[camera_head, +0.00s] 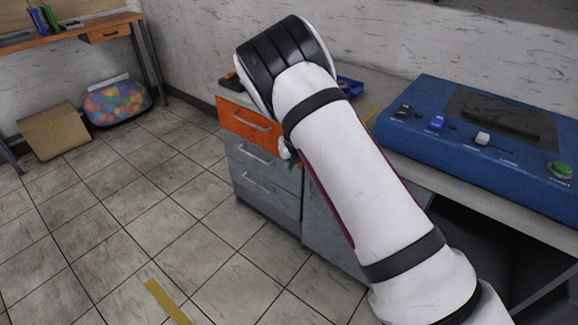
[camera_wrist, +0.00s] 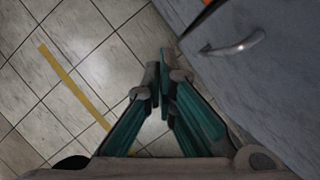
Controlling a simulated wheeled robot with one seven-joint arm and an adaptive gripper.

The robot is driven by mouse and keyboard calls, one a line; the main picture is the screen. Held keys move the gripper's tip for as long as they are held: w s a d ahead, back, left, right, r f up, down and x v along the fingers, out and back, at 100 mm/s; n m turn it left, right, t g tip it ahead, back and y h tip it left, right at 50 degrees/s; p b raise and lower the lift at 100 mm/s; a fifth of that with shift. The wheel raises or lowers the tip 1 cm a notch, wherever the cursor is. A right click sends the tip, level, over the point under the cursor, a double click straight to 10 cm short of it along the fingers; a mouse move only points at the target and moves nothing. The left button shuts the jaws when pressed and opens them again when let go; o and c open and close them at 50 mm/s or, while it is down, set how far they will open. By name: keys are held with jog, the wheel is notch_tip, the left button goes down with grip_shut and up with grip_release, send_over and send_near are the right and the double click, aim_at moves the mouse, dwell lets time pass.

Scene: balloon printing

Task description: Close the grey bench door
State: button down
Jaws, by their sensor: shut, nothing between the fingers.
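The grey bench door (camera_head: 325,240) shows in the head view as a plain grey panel to the right of the drawers, under the worktop. My arm covers much of it, so I cannot tell whether it stands ajar. In the wrist view a grey front with a curved metal handle (camera_wrist: 236,44) fills the upper right; I cannot tell whether it is the door or a drawer. My gripper (camera_wrist: 158,75) has green fingers with grey tips. It is shut and empty, left of that grey front, with floor below. In the head view my gripper is mostly hidden behind my arm.
An orange drawer (camera_head: 249,124) sits above grey drawers (camera_head: 264,172). A blue control box (camera_head: 470,135) stands on the worktop at right. A cardboard box (camera_head: 55,132) and a container of coloured balls (camera_head: 115,102) are at the far left.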

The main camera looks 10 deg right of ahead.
jog(key=s+r+n+y+p, duration=0.15)
jog(key=s+r+n, duration=0.35)
jog(key=r, duration=0.6)
jog(key=s+r+n+p, duration=0.25)
jog(key=s+r, duration=0.45)
jog(key=r, duration=0.5)
jog(key=s+d+r+n+g+y+p, duration=0.15)
jog(key=s+d+r+n, duration=0.25)
jog(key=s+r+n, duration=0.8)
jog(key=s+d+r+n+h+p, duration=0.1)
jog(key=s+n, duration=0.6)
jog(key=s, duration=0.7)
jog(key=s+d+r+n+t+h+p, duration=0.1)
jog(key=s+d+r+n, duration=0.4)
jog(key=s, duration=0.9)
jog(key=r+n+h+p, duration=0.1)
jog(key=n+p, duration=0.1)
jog(key=n, duration=0.1)
jog(key=shift+d+h+p, duration=0.15)
jog(key=shift+h+p, duration=0.15)
jog(key=shift+p, duration=0.05)
